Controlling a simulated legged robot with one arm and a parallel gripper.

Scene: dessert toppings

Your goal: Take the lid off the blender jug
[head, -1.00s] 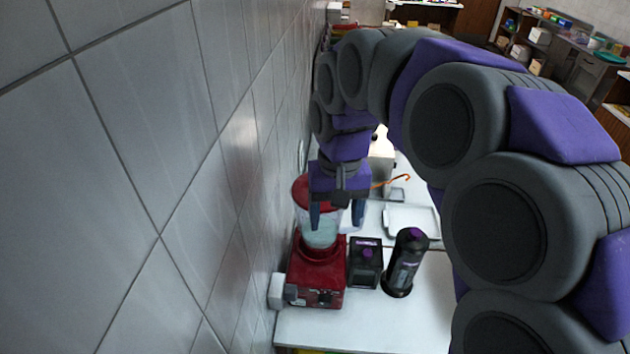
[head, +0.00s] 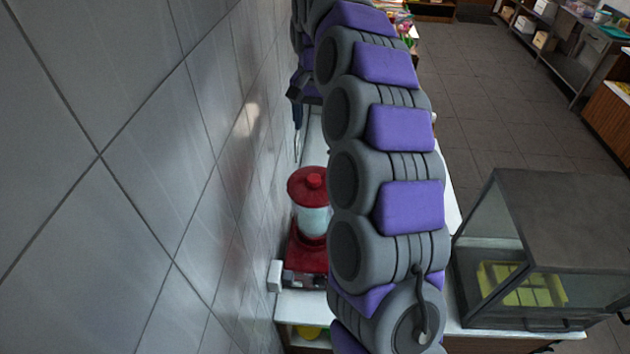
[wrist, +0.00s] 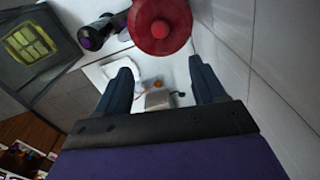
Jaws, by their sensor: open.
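The blender's red lid (head: 306,190) sits on top of its clear jug (head: 313,221), with a round red knob (head: 314,181) in the middle. The jug stands upright on the red blender base (head: 304,261). In the wrist view the lid (wrist: 160,38) is seen from above at the top edge, beyond my fingertips and apart from them; it hides the jug there. My gripper (wrist: 160,62) is open and empty. In the head view one dark finger of my gripper (head: 297,118) shows behind the lid, close to the wall; my arm hides much of the rest.
A tiled wall (head: 130,190) runs close along the left of the blender. A glass case (head: 490,255) stands on the right. In the wrist view, dark bottles (wrist: 97,33), a white tray (wrist: 114,70) and a grey box (wrist: 158,100) are on the counter. My arm covers the counter's middle in the head view.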

